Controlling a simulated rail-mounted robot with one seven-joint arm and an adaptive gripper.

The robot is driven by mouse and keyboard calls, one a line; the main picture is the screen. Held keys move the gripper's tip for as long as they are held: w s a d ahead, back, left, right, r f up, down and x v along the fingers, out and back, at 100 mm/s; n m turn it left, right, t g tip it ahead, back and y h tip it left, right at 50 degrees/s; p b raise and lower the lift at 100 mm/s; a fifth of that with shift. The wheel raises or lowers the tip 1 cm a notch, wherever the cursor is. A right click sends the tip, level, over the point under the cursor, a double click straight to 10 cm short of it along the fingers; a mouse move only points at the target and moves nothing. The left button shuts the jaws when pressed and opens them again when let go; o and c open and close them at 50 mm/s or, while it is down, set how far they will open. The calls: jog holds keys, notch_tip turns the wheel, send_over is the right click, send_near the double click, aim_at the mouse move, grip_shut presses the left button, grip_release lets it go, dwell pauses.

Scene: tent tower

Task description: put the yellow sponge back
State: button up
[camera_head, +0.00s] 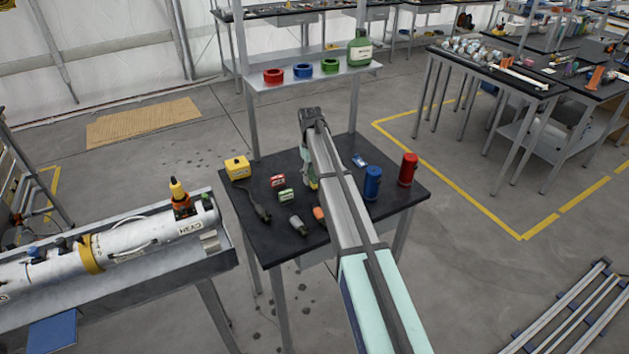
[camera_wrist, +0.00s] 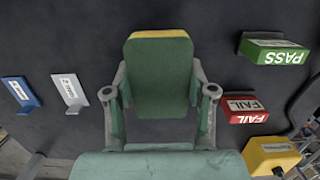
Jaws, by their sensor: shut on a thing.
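The sponge (camera_wrist: 158,80) has a dark green face and a thin yellow edge along its far side. In the wrist view it sits between the fingers of my gripper (camera_wrist: 160,105), which is shut on it. Below it is the black tabletop (camera_wrist: 75,130); I cannot tell whether the sponge touches it. In the head view my arm covers most of the gripper, and only a small greenish-yellow patch of the sponge (camera_head: 312,183) shows beside the arm.
Red FAIL block (camera_wrist: 246,110), green PASS block (camera_wrist: 275,52) and yellow box (camera_wrist: 270,156) lie to the right. White and blue label holders (camera_wrist: 70,93) are left. Blue can (camera_head: 373,184) and red can (camera_head: 408,170) stand at the table's right. A shelf (camera_head: 318,77) rises behind.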

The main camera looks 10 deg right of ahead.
aim_at(313, 172)
jog(key=shift+f, duration=1.4)
jog(key=shift+f, duration=0.15)
jog(key=o, duration=1.1)
jog(key=r+b, duration=0.1)
jog(key=r, duration=0.3)
jog(key=w+r+b, duration=0.1)
jog(key=r, duration=0.3)
jog(key=r+b, duration=0.1)
jog(key=r, duration=0.3)
jog(key=shift+w+a+r, duration=0.15)
jog(key=shift+w+a, duration=0.05)
jog(key=shift+a, duration=0.05)
